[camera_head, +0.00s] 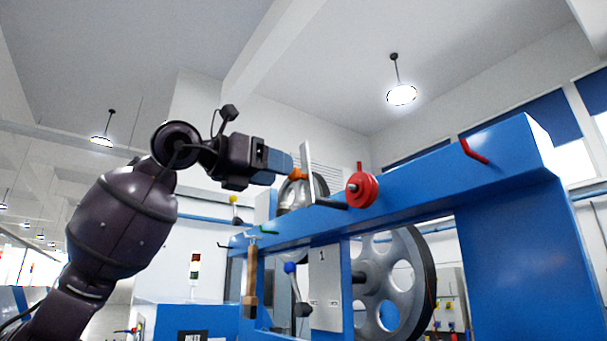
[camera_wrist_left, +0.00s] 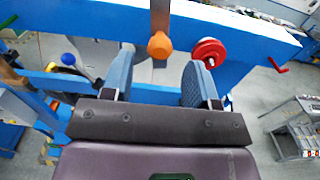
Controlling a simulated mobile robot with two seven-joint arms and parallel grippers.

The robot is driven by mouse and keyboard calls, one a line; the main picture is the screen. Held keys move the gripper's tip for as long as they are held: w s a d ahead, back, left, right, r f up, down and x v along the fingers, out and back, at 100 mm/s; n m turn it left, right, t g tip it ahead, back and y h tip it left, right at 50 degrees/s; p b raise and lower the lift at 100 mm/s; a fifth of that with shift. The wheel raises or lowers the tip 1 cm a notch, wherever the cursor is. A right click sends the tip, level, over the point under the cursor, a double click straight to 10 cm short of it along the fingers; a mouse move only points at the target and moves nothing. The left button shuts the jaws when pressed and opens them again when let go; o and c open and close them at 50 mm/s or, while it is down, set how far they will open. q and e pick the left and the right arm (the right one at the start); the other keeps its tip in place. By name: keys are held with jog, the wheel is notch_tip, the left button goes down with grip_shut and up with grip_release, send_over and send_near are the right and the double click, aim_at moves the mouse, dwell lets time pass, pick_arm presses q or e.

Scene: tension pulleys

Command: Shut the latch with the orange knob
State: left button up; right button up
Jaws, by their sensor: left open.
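The orange knob (camera_head: 299,174) sits on a flat metal latch bar (camera_head: 308,160) that stands nearly upright, slightly tilted, at the top of the blue frame. My left gripper (camera_head: 285,164) reaches in from the left with its tips close to the knob. In the left wrist view, the knob (camera_wrist_left: 159,45) appears between the two open blue-grey fingers of the gripper (camera_wrist_left: 160,75), just ahead of them. The bar (camera_wrist_left: 160,18) runs up behind it. I cannot tell whether a finger touches the knob. My right gripper is in neither view.
A blue machine beam (camera_head: 430,178) runs across, carrying a red round wheel (camera_head: 361,189) right of the latch and a red handle (camera_head: 473,151) farther right. A large grey pulley (camera_head: 395,285) hangs below. A blue-knobbed lever (camera_head: 290,268) is lower left.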

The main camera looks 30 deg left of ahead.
aim_at(303, 174)
pick_arm(q)
jog(key=p+x, duration=0.1)
jog(key=x, duration=0.5)
jog(key=shift+w, duration=0.2)
grip_shut()
